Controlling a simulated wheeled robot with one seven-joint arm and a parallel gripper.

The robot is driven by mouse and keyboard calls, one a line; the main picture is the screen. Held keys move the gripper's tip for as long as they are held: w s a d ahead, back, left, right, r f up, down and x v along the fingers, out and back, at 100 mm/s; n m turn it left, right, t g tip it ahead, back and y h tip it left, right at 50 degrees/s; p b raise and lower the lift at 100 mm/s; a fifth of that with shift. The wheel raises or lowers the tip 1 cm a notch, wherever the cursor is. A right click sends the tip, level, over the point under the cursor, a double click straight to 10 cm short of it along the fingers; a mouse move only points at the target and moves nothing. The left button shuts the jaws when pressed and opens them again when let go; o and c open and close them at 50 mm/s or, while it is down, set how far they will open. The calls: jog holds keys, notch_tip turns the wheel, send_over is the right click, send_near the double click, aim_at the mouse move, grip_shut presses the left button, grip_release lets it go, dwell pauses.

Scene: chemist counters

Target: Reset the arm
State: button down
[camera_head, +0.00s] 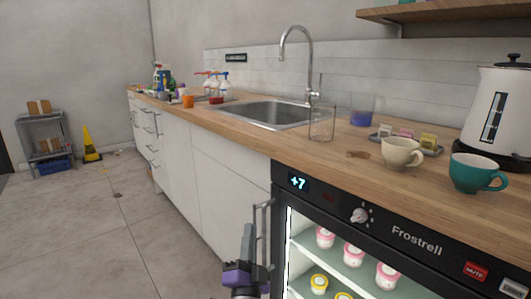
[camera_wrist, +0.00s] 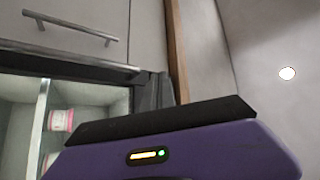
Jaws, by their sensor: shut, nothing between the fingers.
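My gripper (camera_head: 248,234) is low in the middle of the head view, just left of the vertical metal handle (camera_head: 268,225) of the small black fridge (camera_head: 340,202). Its purple and black body fills the lower part of the wrist view, with the dark fingers (camera_wrist: 157,92) beyond it. The fingers are shut and hold nothing. They look close to the fridge handle; I cannot tell whether they touch it. The fridge front shows pink and yellow tubs (camera_head: 353,254) on lit shelves.
A wooden counter (camera_head: 310,150) runs above the fridge and white cabinets (camera_head: 215,180). On it stand a cream cup (camera_head: 400,153), a teal cup (camera_head: 473,174), a glass beaker (camera_head: 321,123) and a white kettle (camera_head: 497,112). Open tiled floor (camera_head: 75,225) lies at left.

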jog(key=s+d+f+n+g+y, duration=0.1)
jog(key=s+d+f+n+y, duration=0.15)
jog(key=s+d+n, duration=0.4)
jog(key=s+d+f+n+g+y, duration=0.1)
jog(key=s+d+f, duration=0.3)
jog(key=s, duration=0.5)
jog(key=s+d+f+n+y, duration=0.1)
jog(key=s+d+f+n, duration=0.3)
jog(key=s, duration=0.3)
jog(key=s+d+g+h, duration=0.1)
jog(key=s+d+g, duration=0.15)
jog(key=s, duration=0.75)
jog(key=s+d+g+h, duration=0.2)
jog(key=s+d, duration=0.2)
jog(key=s, duration=0.7)
jog(key=s+d+g+h, duration=0.1)
jog(key=s+d+g, duration=0.15)
jog(key=s, duration=0.75)
notch_tip(320, 180, up, 30)
jog(key=p, duration=2.9)
jog(key=shift+d+t+p, duration=0.2)
jog(key=shift+t+p, duration=0.1)
jog(key=shift+p, duration=0.1)
jog(key=shift+w+m, duration=0.1)
jog(key=shift+m, duration=0.15)
